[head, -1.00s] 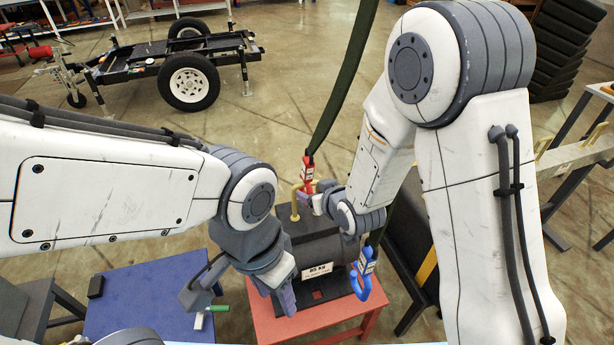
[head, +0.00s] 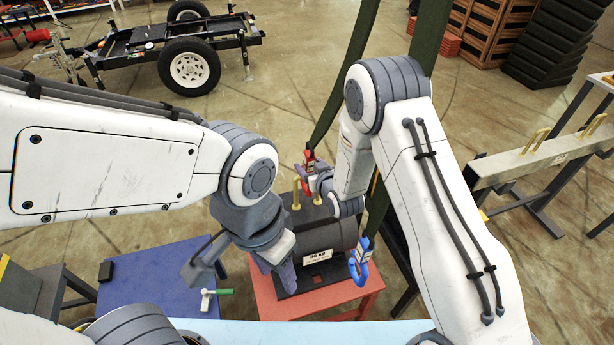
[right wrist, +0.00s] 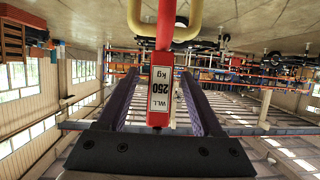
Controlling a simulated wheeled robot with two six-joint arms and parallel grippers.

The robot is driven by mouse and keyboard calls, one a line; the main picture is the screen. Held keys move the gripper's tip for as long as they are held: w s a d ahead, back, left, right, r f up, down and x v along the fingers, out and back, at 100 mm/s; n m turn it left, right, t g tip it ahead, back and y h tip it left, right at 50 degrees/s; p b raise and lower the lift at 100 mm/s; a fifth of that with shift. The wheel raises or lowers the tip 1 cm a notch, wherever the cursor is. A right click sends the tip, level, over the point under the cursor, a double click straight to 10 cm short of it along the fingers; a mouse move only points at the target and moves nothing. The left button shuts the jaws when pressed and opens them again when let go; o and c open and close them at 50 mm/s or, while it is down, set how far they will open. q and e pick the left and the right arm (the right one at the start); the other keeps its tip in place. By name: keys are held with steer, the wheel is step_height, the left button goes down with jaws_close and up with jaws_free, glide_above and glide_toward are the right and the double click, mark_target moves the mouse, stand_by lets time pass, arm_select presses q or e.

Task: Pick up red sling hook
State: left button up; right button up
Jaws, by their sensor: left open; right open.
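The red sling hook (head: 309,161) hangs at the lower end of a dark green sling (head: 350,85), above a dark labelled machine (head: 330,240). My right gripper (head: 311,178) is beside it in the head view. In the right wrist view the hook's red body (right wrist: 161,92), labelled "WLL 250 kg", stands between the two open fingers of my right gripper (right wrist: 166,90). I see no clear contact, and the hook's tip is cut off. My left gripper (head: 240,274) is open and empty, low between the blue table and the machine.
A blue sling hook (head: 360,263) hangs in front of the machine, on another green sling. The machine has yellow handles (head: 297,196) and stands on a red table (head: 262,290). A blue table (head: 150,285) at left holds a green-handled tool (head: 216,293).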

steer(key=shift+x, duration=1.25)
jaws_close()
steer(key=shift+r, duration=0.15)
arm_select(q)
steer(key=shift+r, duration=0.55)
steer(key=shift+f, duration=0.1)
